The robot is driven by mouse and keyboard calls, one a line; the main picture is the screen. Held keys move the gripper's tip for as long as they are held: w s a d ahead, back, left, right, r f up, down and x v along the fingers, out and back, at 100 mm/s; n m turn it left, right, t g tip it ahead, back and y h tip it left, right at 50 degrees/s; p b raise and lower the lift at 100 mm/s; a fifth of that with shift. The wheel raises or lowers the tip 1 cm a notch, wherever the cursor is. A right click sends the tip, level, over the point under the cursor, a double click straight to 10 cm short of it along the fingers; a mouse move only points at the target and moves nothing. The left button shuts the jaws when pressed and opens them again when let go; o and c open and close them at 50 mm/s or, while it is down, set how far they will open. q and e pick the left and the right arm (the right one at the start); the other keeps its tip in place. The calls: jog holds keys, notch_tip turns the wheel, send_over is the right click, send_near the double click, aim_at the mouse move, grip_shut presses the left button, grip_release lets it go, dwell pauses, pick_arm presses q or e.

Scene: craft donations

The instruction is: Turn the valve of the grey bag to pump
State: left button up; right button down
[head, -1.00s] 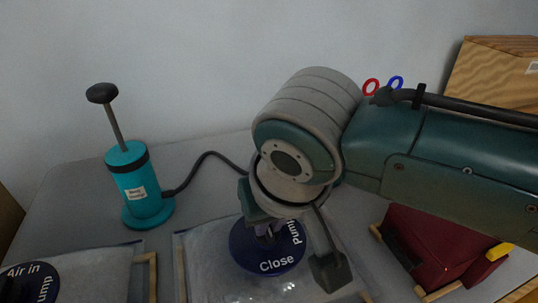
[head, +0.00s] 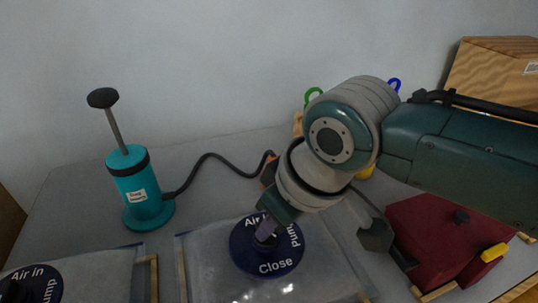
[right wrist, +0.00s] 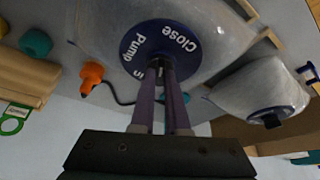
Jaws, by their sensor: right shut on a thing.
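A pale grey, see-through bag (head: 330,262) lies flat on the table at the bottom middle of the head view. On it is a round dark blue valve dial (head: 280,268) with white labels "Air in", "Pump" and "Close". The dial also shows in the right wrist view (right wrist: 180,62). My right gripper (head: 266,232) comes down tilted onto the dial's centre. Its purple fingers (right wrist: 163,72) are shut on the dark valve knob (right wrist: 163,63). The fingers mostly hide the knob, so I cannot tell which label it points to. My left gripper is out of view.
A teal hand pump (head: 140,190) stands at the left, its black hose (head: 205,158) leading to an orange nozzle (head: 268,165) behind my right gripper. Another bag with a dial (head: 35,287) lies bottom left. A dark red bag (head: 445,235) lies at the right.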

jog(key=shift+w+d+f+n+g+b, duration=0.15)
jog(key=shift+n+g+b, duration=0.2)
jog(key=shift+n, duration=0.55)
jog(key=n+y+b, duration=0.1)
jog(key=n+b, duration=0.1)
jog(key=shift+f+n+g, duration=0.1)
jog(key=shift+n+g, duration=0.25)
jog(key=shift+n, duration=0.05)
jog(key=n+b, duration=0.2)
jog(key=n+g+b, duration=0.1)
jog(key=n+b, duration=0.1)
jog(key=b, duration=0.1)
jog(key=n+g+b, duration=0.1)
jog(key=n+b, duration=0.1)
jog(key=shift+w, duration=0.3)
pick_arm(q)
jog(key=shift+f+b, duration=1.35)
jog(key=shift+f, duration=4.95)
pick_arm(e)
jog(key=shift+r+n+g, duration=0.2)
jog(key=shift+n+g, duration=0.4)
jog(key=shift+n, duration=0.4)
jog(key=c, duration=0.9)
grip_release()
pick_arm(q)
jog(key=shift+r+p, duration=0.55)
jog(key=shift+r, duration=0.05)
pick_arm(e)
jog(key=v, duration=1)
